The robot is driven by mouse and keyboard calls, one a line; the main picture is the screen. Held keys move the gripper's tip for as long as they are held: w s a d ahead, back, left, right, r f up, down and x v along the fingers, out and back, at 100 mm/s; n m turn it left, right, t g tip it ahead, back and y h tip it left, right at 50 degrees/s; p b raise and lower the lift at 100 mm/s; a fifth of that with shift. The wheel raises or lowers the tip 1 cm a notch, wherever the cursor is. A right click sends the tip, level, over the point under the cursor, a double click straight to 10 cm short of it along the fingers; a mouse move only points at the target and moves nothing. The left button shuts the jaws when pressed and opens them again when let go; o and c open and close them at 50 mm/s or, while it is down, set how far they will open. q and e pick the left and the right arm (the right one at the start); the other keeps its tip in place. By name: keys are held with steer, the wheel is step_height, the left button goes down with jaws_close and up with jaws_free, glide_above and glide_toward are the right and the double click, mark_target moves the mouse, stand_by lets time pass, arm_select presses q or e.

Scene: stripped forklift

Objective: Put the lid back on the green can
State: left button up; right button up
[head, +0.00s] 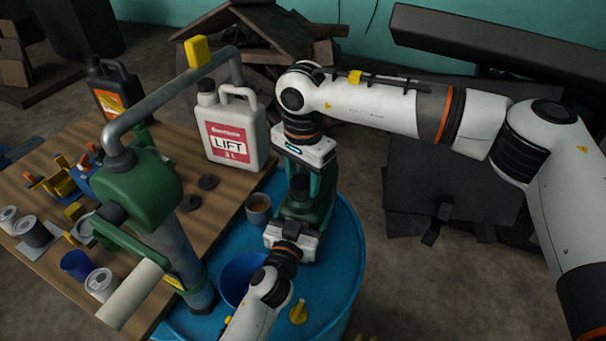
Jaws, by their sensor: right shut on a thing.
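My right gripper (302,182) points down over the blue drum top, its green fingers shut on a small dark piece (300,186) that looks like the lid. My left gripper (299,212) reaches in from the bottom, close below the right one. Its jaw opening is hidden among dark green parts. The green can cannot be told apart from the green fingers; it may be between the two grippers. Whether the dark piece touches a can is unclear.
The blue drum top (343,262) carries a grey cup (258,212), a blue bowl (236,268) and a yellow piece (298,313). A green hand pump (139,205) rises at left.

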steer(key=m, duration=1.5)
steer(key=shift+a, duration=0.1)
steer(key=m, duration=1.6)
steer(key=shift+w, duration=0.1)
steer(key=m, duration=1.1)
steer(key=shift+w, duration=0.1)
steer(key=o, duration=0.9)
